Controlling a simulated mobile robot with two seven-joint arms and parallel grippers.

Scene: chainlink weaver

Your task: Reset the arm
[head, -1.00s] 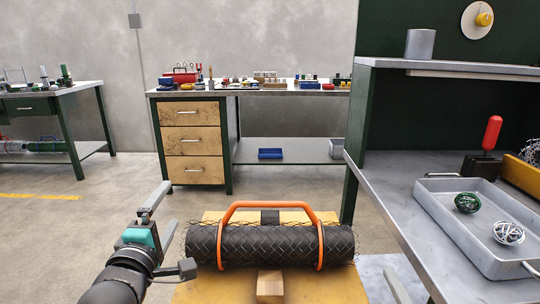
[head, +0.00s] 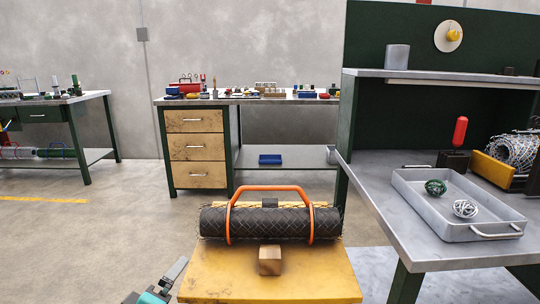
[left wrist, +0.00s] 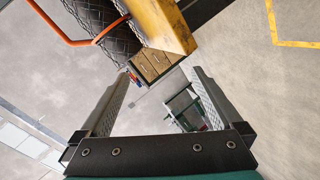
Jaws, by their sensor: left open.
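My left gripper (left wrist: 160,95) is open and empty in the left wrist view, with its two fingers spread wide. In the head view only part of my left gripper (head: 157,285) shows, low at the bottom edge, left of the yellow stand. A dark roll of chainlink mesh (head: 270,223) lies on the yellow stand (head: 270,280), with an orange carrying handle (head: 270,188) around it. The roll also shows at the upper left in the left wrist view (left wrist: 108,28), apart from the fingers. My right gripper is not in view.
A wooden block (head: 270,261) sits in front of the roll. At right, a grey workbench (head: 375,200) holds a tray (head: 440,225) with a green and a silver wire ball. A workbench with drawers (head: 195,147) stands behind. The floor at left is clear.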

